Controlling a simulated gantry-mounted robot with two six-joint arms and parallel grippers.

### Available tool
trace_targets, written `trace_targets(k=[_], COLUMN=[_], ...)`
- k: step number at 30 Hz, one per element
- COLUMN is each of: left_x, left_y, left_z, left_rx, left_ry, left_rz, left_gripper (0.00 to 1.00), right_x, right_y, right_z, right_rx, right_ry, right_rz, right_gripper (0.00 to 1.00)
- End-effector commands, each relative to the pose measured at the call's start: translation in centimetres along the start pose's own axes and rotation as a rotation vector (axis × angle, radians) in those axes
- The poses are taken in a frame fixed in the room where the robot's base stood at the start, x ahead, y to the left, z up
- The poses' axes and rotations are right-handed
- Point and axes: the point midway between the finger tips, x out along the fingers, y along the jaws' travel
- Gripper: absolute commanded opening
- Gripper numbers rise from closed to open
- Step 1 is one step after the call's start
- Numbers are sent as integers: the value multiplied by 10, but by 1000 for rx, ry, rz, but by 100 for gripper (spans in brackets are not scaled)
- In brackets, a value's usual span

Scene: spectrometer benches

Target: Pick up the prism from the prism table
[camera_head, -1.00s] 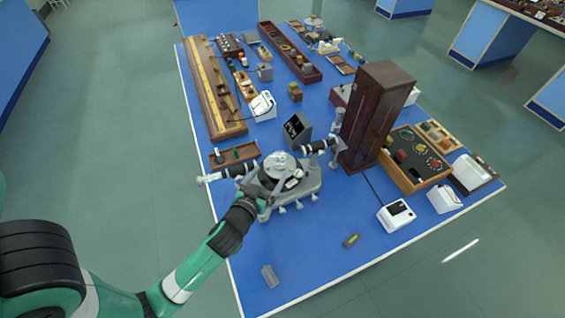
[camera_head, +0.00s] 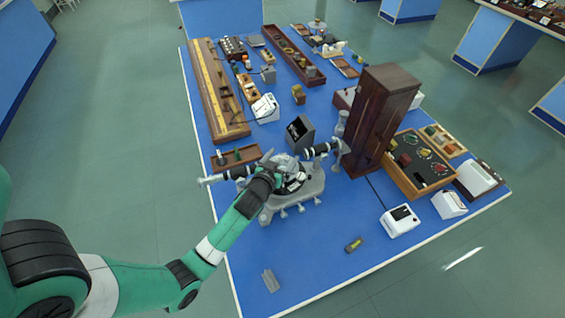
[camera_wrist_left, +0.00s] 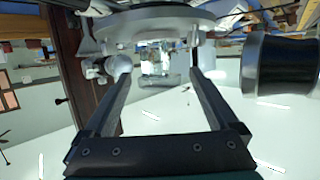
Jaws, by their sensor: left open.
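The spectrometer (camera_head: 308,190) stands on the blue bench with its two dark tubes pointing left and right. My left gripper (camera_head: 290,178) is over its middle in the head view, where my wrist hides most of the prism table. In the left wrist view, my left gripper (camera_wrist_left: 160,72) is open. A clear glass prism (camera_wrist_left: 155,58) shows between its fingertips, against the round grey prism table (camera_wrist_left: 150,20). I see gaps on both sides of the prism, and I cannot tell how deep it lies between the fingers. My right gripper is not in view.
A tall dark wooden cabinet (camera_head: 380,115) stands just right of the spectrometer. A wooden tray (camera_head: 236,156) lies behind it at left. A clear block (camera_head: 270,280), a small level (camera_head: 354,245) and a white instrument (camera_head: 400,220) lie in front. The bench front is mostly clear.

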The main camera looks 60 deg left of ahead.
Motion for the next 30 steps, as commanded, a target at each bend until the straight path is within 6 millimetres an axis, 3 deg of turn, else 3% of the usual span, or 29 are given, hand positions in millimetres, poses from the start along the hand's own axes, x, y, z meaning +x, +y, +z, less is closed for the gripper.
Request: trace_targets(k=[6, 7, 22, 30], left_x=[2, 2, 2, 2], left_y=[0, 0, 0, 0], left_z=[0, 0, 0, -2], left_rx=[0, 0, 0, 0], left_ry=[-1, -1, -1, 0], left_rz=[0, 0, 0, 0], left_gripper=[93, 90, 0, 0], right_x=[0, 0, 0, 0], right_y=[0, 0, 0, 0], right_z=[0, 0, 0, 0], right_rx=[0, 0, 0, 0], right_ry=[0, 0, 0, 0], right_rz=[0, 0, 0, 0], right_gripper=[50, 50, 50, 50])
